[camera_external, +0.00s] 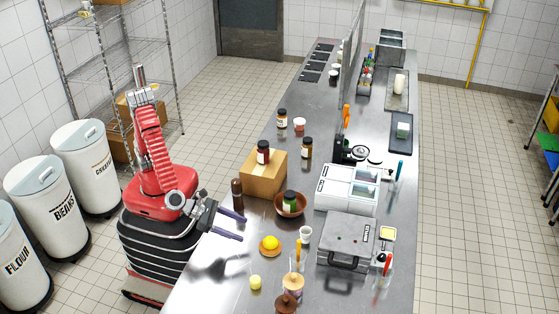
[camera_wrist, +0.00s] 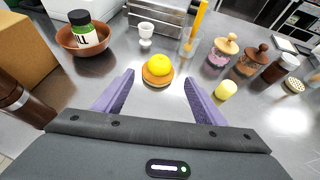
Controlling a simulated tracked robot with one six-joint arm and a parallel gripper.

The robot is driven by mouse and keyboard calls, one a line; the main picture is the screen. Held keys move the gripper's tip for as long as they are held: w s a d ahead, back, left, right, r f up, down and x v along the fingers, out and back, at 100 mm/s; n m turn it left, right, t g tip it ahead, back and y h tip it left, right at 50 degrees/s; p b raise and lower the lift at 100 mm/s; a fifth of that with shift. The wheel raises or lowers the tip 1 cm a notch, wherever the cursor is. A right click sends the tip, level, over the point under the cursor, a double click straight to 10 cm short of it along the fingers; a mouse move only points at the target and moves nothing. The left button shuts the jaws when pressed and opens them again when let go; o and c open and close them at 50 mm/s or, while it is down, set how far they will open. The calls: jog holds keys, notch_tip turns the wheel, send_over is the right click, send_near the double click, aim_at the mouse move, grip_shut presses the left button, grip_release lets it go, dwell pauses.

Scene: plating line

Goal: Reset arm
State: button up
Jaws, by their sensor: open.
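My gripper (camera_external: 230,228) is open and empty, held over the near left edge of the steel counter. Its two purple fingers are spread apart in the wrist view (camera_wrist: 158,92). Beyond the fingertips, a yellow round thing (camera_wrist: 159,66) sits on a small orange-brown dish (camera_wrist: 158,79); they also show in the external view, the yellow thing (camera_external: 270,242) right of my fingers. My red arm is bent, with its upper part raised above my base and the gripper reaching out to the right.
A cardboard box (camera_external: 263,175) carries a jar. Lidded bins (camera_external: 45,200) and a wire rack stand left of me.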

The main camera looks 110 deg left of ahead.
dwell(0.4)
jog(key=s+a+r+n+g, duration=0.1)
jog(key=s+a+r+n, duration=0.1)
jog(key=a+n, duration=0.3)
jog(key=s+a+r+n+g+y, duration=0.1)
jog(key=s+a+r+n, duration=0.1)
jog(key=a+r+n, duration=0.3)
jog(key=s+a+r+n+g+y, duration=0.1)
jog(key=a+r+n, duration=0.3)
jog(key=a, duration=0.7)
jog(key=shift+s+a+r+n, duration=0.1)
jog(key=shift+s+n, duration=0.2)
jog(key=shift+n, duration=0.4)
jog(key=shift+s+n, duration=0.25)
jog(key=shift+n, duration=0.45)
jog(key=s+a+f+n+g+h, duration=0.1)
jog(key=s+a+f+n+h, duration=0.1)
jog(key=s+n, duration=0.6)
jog(key=s+a+f+n+g+h, duration=0.2)
jog(key=s+a+n, duration=0.3)
jog(key=s+n, duration=0.3)
jog(key=s, duration=0.4)
jog(key=shift+s+f+n+h, duration=0.15)
jog(key=shift+s+n+h, duration=0.15)
jog(key=shift+n, duration=0.1)
